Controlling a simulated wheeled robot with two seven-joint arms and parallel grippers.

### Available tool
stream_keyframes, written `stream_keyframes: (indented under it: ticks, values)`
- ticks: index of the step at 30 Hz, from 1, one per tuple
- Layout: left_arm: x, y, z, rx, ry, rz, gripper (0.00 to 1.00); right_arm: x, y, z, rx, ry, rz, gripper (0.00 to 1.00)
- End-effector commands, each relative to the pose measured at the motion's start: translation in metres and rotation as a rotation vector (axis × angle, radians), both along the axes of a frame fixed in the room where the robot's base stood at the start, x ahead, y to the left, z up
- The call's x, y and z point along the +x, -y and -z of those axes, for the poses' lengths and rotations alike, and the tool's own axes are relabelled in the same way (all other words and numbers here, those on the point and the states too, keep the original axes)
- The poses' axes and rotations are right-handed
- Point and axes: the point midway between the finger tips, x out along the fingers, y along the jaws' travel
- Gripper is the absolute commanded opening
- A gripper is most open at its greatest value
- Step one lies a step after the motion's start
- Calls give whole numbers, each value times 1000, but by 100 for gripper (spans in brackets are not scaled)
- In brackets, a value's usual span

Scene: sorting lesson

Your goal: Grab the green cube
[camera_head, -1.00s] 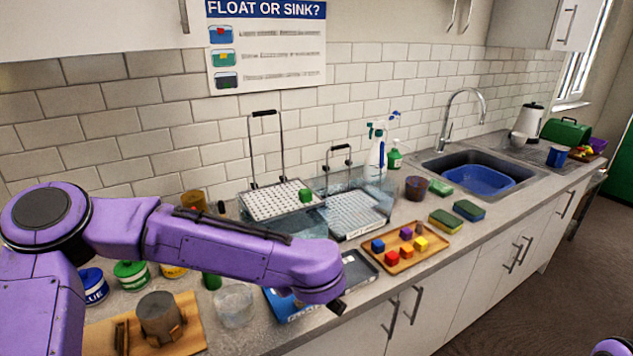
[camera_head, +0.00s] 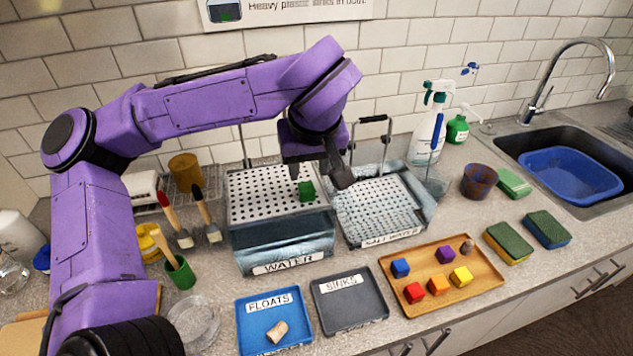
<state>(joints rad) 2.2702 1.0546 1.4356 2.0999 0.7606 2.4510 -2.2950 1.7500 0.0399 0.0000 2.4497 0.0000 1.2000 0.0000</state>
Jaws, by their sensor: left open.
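The green cube (camera_head: 307,191) sits on the white perforated basket (camera_head: 262,198) on the left tank, marked WATER, near the basket's right edge. My left gripper (camera_head: 316,178) is open and points down over the cube. One finger shows just left of the cube's top and the other to its right, in front of the gap between the tanks. I cannot tell whether either finger touches the cube. My right gripper is not in view.
The salt water tank (camera_head: 372,240) with its own basket and upright handle stands close on the right. In front lie the blue FLOATS tray (camera_head: 256,331), the grey SINKS tray (camera_head: 365,310) and a wooden tray (camera_head: 395,277) of coloured cubes. Brushes stand left.

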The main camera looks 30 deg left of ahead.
Motion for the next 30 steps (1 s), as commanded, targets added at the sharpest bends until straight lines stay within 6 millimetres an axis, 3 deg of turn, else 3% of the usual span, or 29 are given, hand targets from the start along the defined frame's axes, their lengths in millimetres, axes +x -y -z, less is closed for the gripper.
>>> stream_keyframes:
  ticks: [12,20,24,29,30]
  values:
    - [26,-13,61,-1,-18,-4,45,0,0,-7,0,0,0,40]
    - [28,-14,65,1,-14,-3,45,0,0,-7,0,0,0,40]
    - [27,-14,65,1,-14,-3,2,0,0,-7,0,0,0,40]
    - [27,-14,64,1,-14,-3,0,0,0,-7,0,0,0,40]
    - [27,-14,64,1,-14,-3,4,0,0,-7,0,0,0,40]
